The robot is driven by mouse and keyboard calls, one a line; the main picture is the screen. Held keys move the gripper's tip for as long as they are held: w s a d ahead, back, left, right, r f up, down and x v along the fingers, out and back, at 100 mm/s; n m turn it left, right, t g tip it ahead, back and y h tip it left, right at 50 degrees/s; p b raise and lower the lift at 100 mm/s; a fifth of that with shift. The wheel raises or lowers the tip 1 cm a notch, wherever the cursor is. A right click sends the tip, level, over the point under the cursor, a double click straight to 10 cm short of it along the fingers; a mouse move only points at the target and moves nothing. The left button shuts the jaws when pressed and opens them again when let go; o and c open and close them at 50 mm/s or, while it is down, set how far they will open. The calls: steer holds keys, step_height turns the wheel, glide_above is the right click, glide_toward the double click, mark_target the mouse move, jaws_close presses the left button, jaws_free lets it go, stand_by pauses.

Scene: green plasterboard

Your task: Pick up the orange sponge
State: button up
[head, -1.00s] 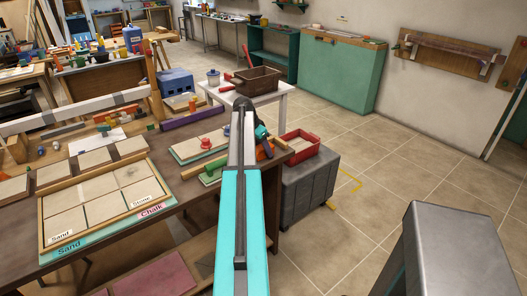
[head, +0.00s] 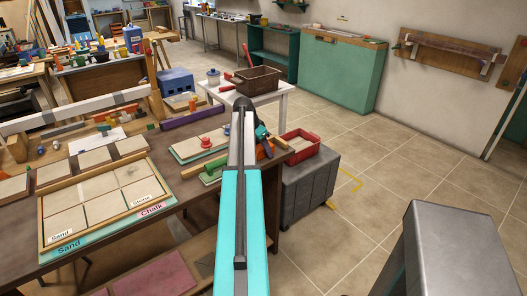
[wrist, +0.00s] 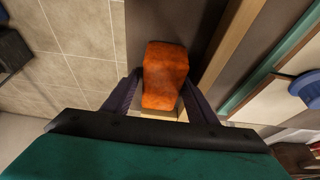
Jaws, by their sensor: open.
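The orange sponge (wrist: 165,72) is a block in the middle of the wrist view, lying along the dark strip of table top. My gripper (wrist: 160,92) is open, with one dark finger on each side of the sponge's near end. I cannot tell whether either finger touches it. My arm hides most of the gripper there.
A wooden strip (wrist: 232,40) and a green-edged board (wrist: 290,90) lie right of the sponge in the wrist view. In the head view, a red tray (head: 303,147) sits on a grey crate (head: 310,185) beyond the table end.

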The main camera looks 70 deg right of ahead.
steer(key=shift+c, duration=0.2)
steer(key=c, duration=0.8)
steer(key=shift+o, duration=0.2)
steer(key=shift+r+b, duration=0.6)
steer(key=shift+r, duration=1.35)
steer(key=s+a+b, duration=0.1)
steer(key=s+a, duration=0.1)
steer(key=a, duration=0.5)
steer(key=s+a+r+b, duration=0.1)
steer(key=s+a+b, duration=0.1)
steer(key=a, duration=0.6)
steer(key=shift+s+r, duration=0.3)
steer(key=shift+s, duration=0.35)
